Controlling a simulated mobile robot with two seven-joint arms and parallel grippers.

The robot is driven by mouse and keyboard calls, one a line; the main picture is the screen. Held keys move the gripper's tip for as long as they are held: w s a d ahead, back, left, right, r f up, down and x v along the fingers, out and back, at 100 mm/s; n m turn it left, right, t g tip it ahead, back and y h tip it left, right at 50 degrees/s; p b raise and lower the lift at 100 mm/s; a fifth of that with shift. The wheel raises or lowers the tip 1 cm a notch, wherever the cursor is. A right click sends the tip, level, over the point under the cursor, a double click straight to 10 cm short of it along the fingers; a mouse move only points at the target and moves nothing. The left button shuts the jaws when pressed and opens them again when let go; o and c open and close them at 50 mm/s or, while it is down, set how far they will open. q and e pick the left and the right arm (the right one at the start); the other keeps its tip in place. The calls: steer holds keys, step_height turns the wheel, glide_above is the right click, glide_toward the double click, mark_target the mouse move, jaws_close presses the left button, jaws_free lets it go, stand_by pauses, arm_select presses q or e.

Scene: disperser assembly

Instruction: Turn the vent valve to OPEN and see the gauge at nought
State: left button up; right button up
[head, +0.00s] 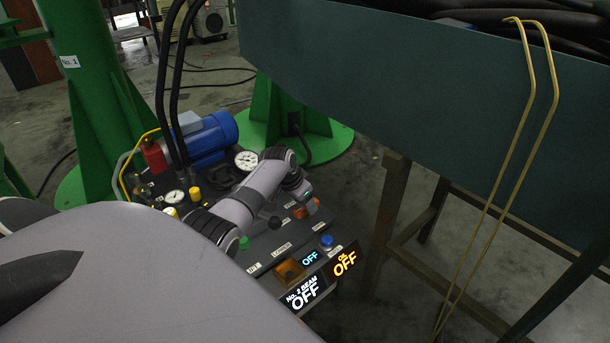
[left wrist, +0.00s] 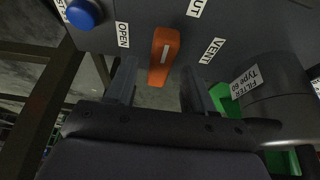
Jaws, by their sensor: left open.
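The orange vent valve handle (left wrist: 164,54) shows in the left wrist view with a white line along it. The OPEN label (left wrist: 123,35) is to its left and the VENT label (left wrist: 213,51) to its right. My left gripper (left wrist: 158,75) is open, with a finger on each side of the handle's near end and gaps visible. In the head view, the orange handle (head: 306,209) is partly hidden by my left gripper (head: 304,196). The large white-faced gauge (head: 246,160) and a smaller gauge (head: 174,197) stand on the panel; their readings are too small to tell. My right gripper is not in view.
A blue button (head: 326,240) and an orange switch (head: 289,271) are on the panel. A black filter (left wrist: 275,88) stands close right of my gripper. A large dark bin (head: 400,80) is at right.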

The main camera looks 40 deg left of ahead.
arm_select(q)
steer(key=shift+w+f, duration=0.25)
steer(key=shift+f, duration=0.35)
jaws_close()
